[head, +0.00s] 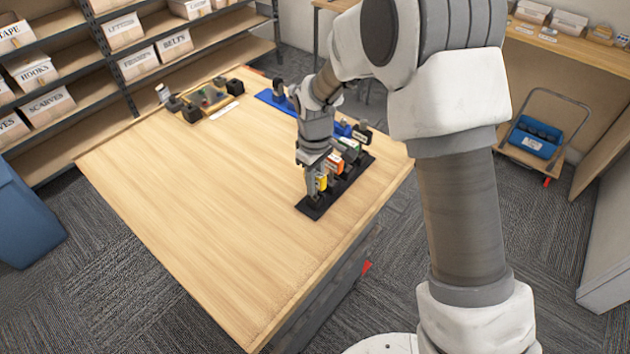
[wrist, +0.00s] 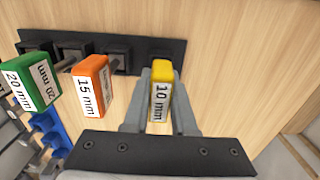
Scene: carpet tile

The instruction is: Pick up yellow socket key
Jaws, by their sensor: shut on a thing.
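The yellow socket key (wrist: 161,92) has a block handle with a white "10 mm" label. My gripper (wrist: 160,104) has one finger on each side of the yellow handle and is shut on it. In the head view, the yellow key (head: 321,182) shows at my gripper (head: 316,184), over the near end of a black rack (head: 351,187). In the wrist view the yellow handle overlaps the end of the rack (wrist: 150,46). Its lower end is hidden, so I cannot tell whether it is still in its socket.
An orange "15 mm" key (wrist: 90,84) and a green "20 mm" key (wrist: 36,80) stand left of the yellow one in the wrist view. The table's left and front (head: 220,220) are clear.

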